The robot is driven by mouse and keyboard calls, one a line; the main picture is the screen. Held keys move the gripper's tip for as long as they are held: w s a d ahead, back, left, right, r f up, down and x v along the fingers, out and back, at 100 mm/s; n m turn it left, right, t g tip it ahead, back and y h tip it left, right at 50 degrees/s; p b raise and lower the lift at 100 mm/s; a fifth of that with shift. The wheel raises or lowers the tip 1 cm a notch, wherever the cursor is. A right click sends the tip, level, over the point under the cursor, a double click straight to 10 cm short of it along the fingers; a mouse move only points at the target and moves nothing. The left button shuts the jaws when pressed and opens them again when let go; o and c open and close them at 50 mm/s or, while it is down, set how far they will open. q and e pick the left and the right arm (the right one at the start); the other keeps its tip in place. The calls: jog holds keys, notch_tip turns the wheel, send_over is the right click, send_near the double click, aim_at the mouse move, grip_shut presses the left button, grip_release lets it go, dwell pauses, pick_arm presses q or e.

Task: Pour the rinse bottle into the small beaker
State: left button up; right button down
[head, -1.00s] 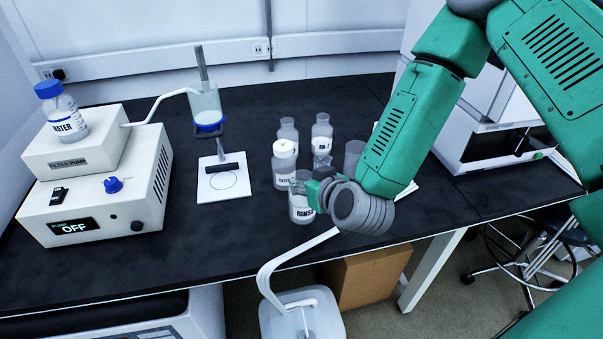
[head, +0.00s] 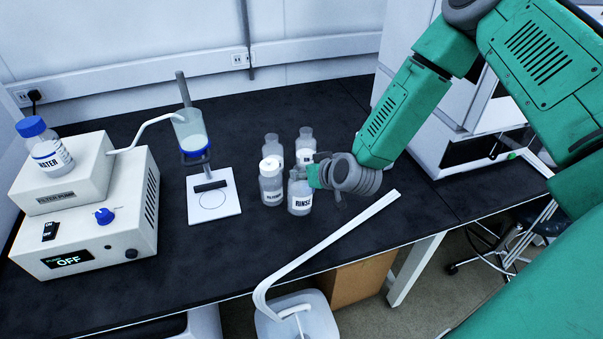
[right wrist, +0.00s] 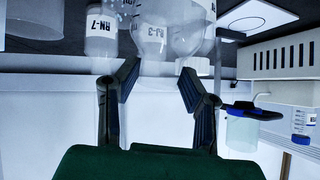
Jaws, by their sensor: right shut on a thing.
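The rinse bottle (head: 299,201), clear with a white RINSE label, is upright in the head view. My right gripper (head: 313,176) is shut on its upper part from the right. The bottle appears slightly raised above the black bench, though the gap is hard to judge. In the right wrist view, clear glass shows between my right gripper's fingers (right wrist: 160,82). The small beaker cannot be picked out in the head view; my right gripper and forearm cover the area just behind the bottle. My left gripper is not in view.
Several labelled bottles stand close by: a white-capped bottle (head: 271,184) left, clear bottles (head: 305,147) behind. Further left are the filter funnel on its stand (head: 193,132) and the pump (head: 88,220) reading OFF.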

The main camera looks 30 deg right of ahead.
jog(key=shift+w+d+m+g+y, duration=0.4)
jog(key=shift+w+d+g, duration=0.2)
jog(key=shift+w+d, duration=0.15)
jog(key=shift+s+a+r+p, duration=0.15)
jog(key=shift+a+r+p, duration=0.05)
jog(key=shift+a+p, duration=0.15)
jog(key=shift+w+d, duration=0.2)
jog(key=shift+d, duration=0.15)
jog(key=shift+w+d+f+g, duration=0.1)
jog(key=shift+d+f+g, duration=0.05)
jog(key=shift+d+g, duration=0.15)
jog(key=shift+y, duration=0.3)
